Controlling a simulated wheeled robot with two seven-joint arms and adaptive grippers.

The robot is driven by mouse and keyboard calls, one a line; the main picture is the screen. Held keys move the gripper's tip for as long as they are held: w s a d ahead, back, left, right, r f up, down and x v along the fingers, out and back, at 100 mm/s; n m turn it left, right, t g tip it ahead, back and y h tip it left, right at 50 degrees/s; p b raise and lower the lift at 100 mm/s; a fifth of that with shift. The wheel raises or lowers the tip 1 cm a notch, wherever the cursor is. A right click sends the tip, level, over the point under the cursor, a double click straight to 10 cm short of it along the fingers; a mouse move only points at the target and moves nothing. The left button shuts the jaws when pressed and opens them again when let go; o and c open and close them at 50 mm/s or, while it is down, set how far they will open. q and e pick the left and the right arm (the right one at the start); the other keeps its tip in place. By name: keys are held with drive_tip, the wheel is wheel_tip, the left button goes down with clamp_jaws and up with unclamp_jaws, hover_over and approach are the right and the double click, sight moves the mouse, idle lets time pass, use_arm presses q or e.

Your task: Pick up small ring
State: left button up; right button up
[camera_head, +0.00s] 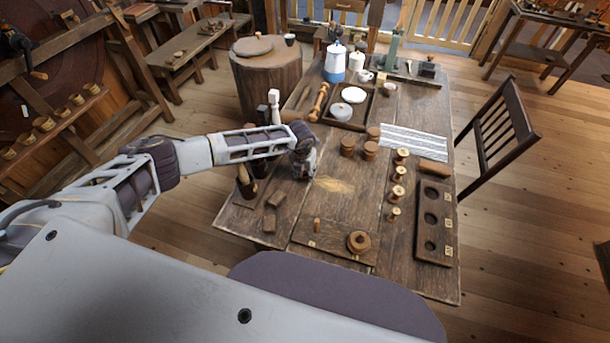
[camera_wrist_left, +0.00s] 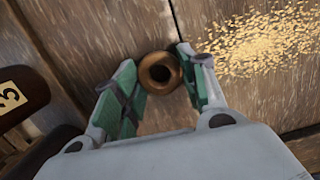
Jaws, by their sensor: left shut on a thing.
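The small ring (camera_wrist_left: 172,84), round and brown with a dark hole, sits between the green finger pads of my left gripper (camera_wrist_left: 157,60) in the left wrist view. The pads are shut on its two sides. In the head view my left gripper (camera_head: 304,172) points down over the left-middle of the wooden table (camera_head: 265,240), and the ring is hidden there by the fingers. A wider brown ring or stack of rings (camera_head: 358,242) lies on a flat board (camera_head: 335,249) near the front edge. A short peg (camera_head: 317,226) stands on the same board. My right gripper is not in view.
Wood shavings (camera_head: 335,185) lie right of the gripper. Several turned spools (camera_head: 398,192) stand in a row, beside a dark board with round hollows (camera_head: 432,242). Dark cups (camera_head: 247,180) stand left of the gripper.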

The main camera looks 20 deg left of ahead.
use_arm(q)
drive_tip(key=shift+r, duration=0.15)
wheel_tip(320, 180, up, 10)
drive_tip(key=b, duration=0.1)
idle(0.8)
idle(0.6)
